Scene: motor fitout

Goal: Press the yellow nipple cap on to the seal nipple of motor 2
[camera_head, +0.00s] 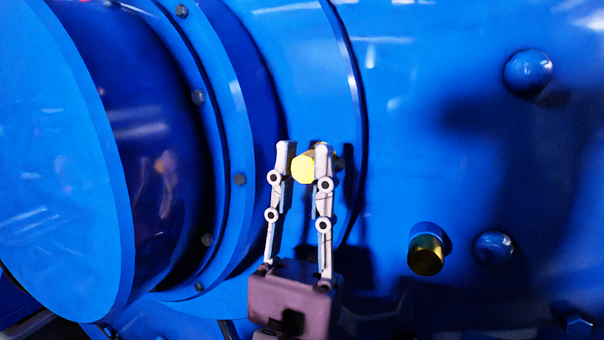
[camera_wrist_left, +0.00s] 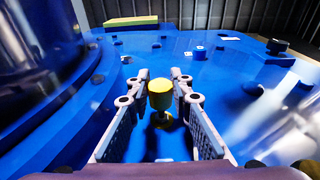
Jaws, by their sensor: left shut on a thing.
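The yellow nipple cap (camera_head: 303,168) is between the fingertips of my left gripper (camera_head: 304,162), which is shut on it in front of the blue motor (camera_head: 430,100). In the left wrist view the cap (camera_wrist_left: 160,92) sits between the tips of my left gripper (camera_wrist_left: 160,89). A small dark and yellowish shape shows directly below the cap there; I cannot tell whether it is the seal nipple or a reflection. In the head view the cap and fingers hide whatever is behind them, so contact with the nipple cannot be judged. My right gripper is not in view.
A brass-faced fitting (camera_head: 425,255) sticks out of the motor to the right of my left gripper. Round blue bolt heads (camera_head: 528,71) stand out further right. A large stepped blue drum (camera_head: 60,160) bulges out on the left, with bolts around its flange.

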